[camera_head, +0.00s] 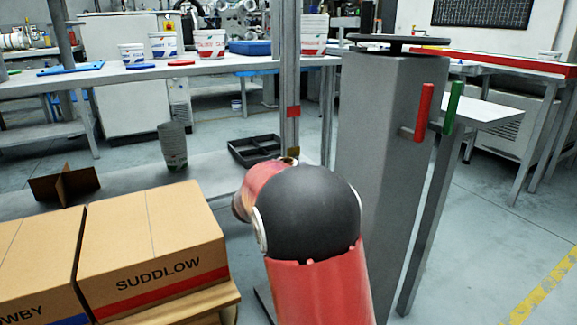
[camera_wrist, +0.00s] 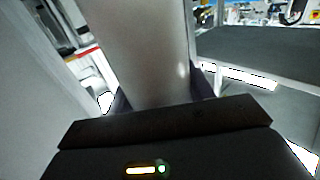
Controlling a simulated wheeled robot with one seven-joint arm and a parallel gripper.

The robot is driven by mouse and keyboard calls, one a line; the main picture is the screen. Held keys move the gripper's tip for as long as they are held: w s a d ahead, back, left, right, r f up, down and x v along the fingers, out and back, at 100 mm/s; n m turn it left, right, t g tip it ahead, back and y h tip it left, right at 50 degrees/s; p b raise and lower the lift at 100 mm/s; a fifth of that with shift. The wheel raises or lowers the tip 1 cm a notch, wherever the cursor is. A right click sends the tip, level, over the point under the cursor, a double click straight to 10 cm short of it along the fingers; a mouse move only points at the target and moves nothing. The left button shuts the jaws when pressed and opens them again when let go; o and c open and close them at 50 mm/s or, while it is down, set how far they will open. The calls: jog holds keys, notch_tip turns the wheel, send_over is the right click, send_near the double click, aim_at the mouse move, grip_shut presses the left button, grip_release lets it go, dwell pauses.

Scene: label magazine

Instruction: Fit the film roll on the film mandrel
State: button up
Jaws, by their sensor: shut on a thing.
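In the wrist view my gripper (camera_wrist: 160,92) is shut on a smooth pale grey, broad upright thing, which looks like the film roll (camera_wrist: 145,50). Its dark fingers lie on either side of it. The far end of the roll is out of the picture. In the head view my own red arm with its black joint hides the gripper and the roll. No film mandrel can be made out for certain. A grey column (camera_head: 380,150) at right carries a black disc (camera_head: 398,42) on a short stem, which may be the mandrel's place.
A red bar (camera_head: 423,112) juts from the column, with a green bar (camera_head: 453,108) beside it. Cartons (camera_head: 150,250) stand at lower left.

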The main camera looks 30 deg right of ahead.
jog(key=shift+f+b, duration=0.4)
jog(key=shift+f, duration=1.2)
jog(key=o, duration=1.7)
jog(key=shift+s+a, duration=0.1)
jog(key=p+v, duration=0.1)
jog(key=v, duration=0.6)
jog(key=shift+s+a, duration=0.15)
jog(key=shift+a, duration=0.05)
